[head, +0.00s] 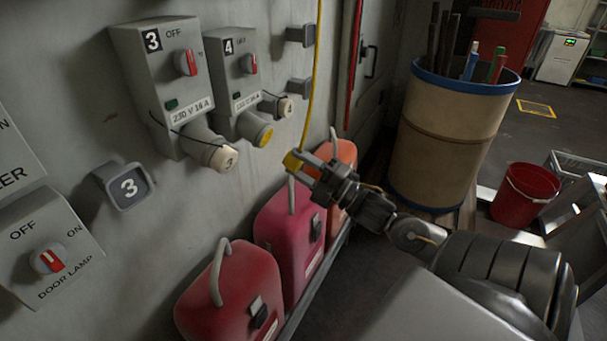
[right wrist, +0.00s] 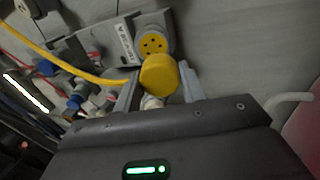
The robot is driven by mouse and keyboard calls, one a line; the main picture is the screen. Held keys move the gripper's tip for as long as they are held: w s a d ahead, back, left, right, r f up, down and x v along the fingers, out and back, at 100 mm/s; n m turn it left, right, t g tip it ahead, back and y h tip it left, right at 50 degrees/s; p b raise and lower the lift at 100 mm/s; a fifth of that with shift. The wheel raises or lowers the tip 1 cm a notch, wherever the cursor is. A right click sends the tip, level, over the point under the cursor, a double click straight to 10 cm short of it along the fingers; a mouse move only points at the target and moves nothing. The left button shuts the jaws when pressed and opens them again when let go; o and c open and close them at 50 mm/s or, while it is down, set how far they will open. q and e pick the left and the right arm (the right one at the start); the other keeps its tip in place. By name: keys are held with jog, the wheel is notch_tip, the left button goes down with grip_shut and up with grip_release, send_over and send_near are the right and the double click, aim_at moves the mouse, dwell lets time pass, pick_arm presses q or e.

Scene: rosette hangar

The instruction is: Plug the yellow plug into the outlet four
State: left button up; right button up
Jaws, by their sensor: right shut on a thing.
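The outlet four (head: 236,72) is a grey wall box marked 4, with a red switch knob and a yellow round socket (head: 263,135) at its lower end. In the right wrist view the socket face (right wrist: 153,42) is uncovered and shows several dark holes. My right gripper (head: 304,168) is shut on the yellow plug (head: 293,161), to the lower right of the socket and apart from it. In the right wrist view the plug (right wrist: 158,75) sits between the fingers, just below the socket face. A yellow cable (head: 311,90) rises from the plug. My left gripper is out of view.
Outlet three (head: 150,60), with a pale capped socket (head: 221,156), stands left of outlet four. A pale cap (head: 285,107) shows right of the yellow socket. Red canisters (head: 285,230) line the wall below. A tan barrel (head: 440,140) and red bucket (head: 525,195) stand right.

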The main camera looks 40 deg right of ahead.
jog(key=shift+d+r, duration=0.4)
jog(key=shift+d, duration=0.05)
jog(key=shift+w+a+r, duration=0.15)
jog(key=shift+w+r, duration=0.1)
jog(key=shift+w, duration=0.3)
jog(key=shift+w+a+r, duration=0.1)
jog(key=shift+w+r, duration=0.05)
jog(key=shift+w, duration=0.15)
jog(key=shift+p+x, duration=0.35)
jog(key=shift+x, duration=0.8)
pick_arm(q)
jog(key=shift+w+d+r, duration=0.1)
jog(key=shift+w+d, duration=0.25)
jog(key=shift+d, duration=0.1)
pick_arm(e)
jog(key=shift+w+a+r, duration=0.15)
jog(key=shift+w+a, duration=0.05)
jog(key=shift+w, duration=0.35)
pick_arm(q)
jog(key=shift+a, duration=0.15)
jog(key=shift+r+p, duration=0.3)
jog(key=shift+p, duration=0.1)
pick_arm(e)
jog(key=shift+a, duration=0.1)
